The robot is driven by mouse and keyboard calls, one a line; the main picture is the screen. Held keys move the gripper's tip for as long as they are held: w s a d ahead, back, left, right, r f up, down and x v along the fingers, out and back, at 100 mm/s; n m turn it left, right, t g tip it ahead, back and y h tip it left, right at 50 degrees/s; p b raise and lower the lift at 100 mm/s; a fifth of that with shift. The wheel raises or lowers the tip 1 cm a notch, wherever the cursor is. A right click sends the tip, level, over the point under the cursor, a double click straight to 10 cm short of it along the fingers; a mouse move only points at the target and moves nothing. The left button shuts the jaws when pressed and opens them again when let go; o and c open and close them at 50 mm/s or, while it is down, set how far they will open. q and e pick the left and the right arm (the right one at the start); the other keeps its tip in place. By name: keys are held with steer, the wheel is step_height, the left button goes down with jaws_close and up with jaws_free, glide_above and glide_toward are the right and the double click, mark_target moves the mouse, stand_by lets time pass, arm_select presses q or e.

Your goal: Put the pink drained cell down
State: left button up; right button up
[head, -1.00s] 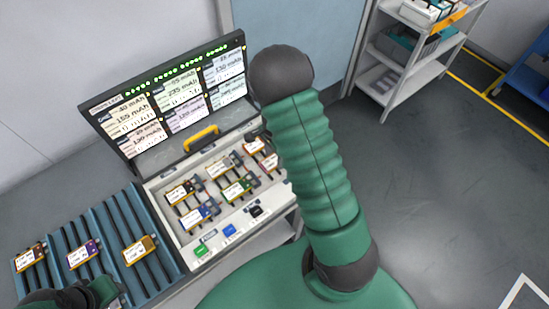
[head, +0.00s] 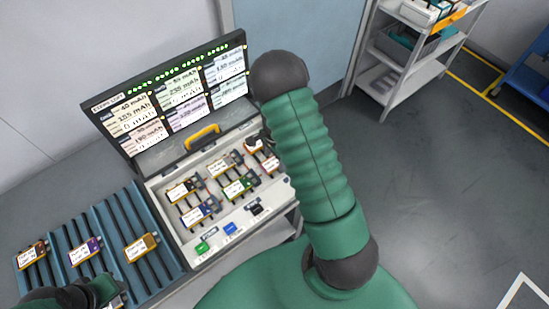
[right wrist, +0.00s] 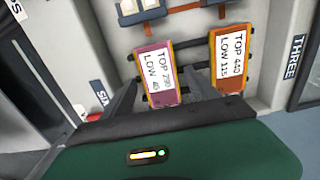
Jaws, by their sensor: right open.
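The pink cell (right wrist: 161,72), with a white label reading TOP 230 LOW 40, lies in the pale case in the right wrist view. My right gripper (right wrist: 160,88) is open, with its dark fingers on either side of the pink cell's near end. I cannot tell whether they touch it. In the head view my right arm covers most of the gripper and part of the case (head: 187,238).
Several other cells lie in the case, including a green-edged one (head: 238,187). A blue ribbed tray (head: 112,240) at lower left holds three cells. A shelf cart (head: 405,60) stands at upper right.

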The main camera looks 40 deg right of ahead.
mark_target(275, 162)
step_height(275, 162, up, 12)
steer(key=s+a+r+n+t, duration=0.1)
steer(key=s+a+r+n, duration=0.1)
steer(key=a+n, duration=0.7)
steer(key=s+a+r+n+t, duration=0.1)
steer(key=s+a+r+n, duration=0.2)
steer(key=a+n, duration=0.6)
steer(key=s+n, duration=0.1)
steer(key=s, duration=0.1)
steer(key=shift+s+t, duration=0.3)
steer(key=shift+a, duration=0.2)
steer(key=shift+a, duration=0.25)
steer(key=shift+d, duration=0.15)
stand_by(0.4)
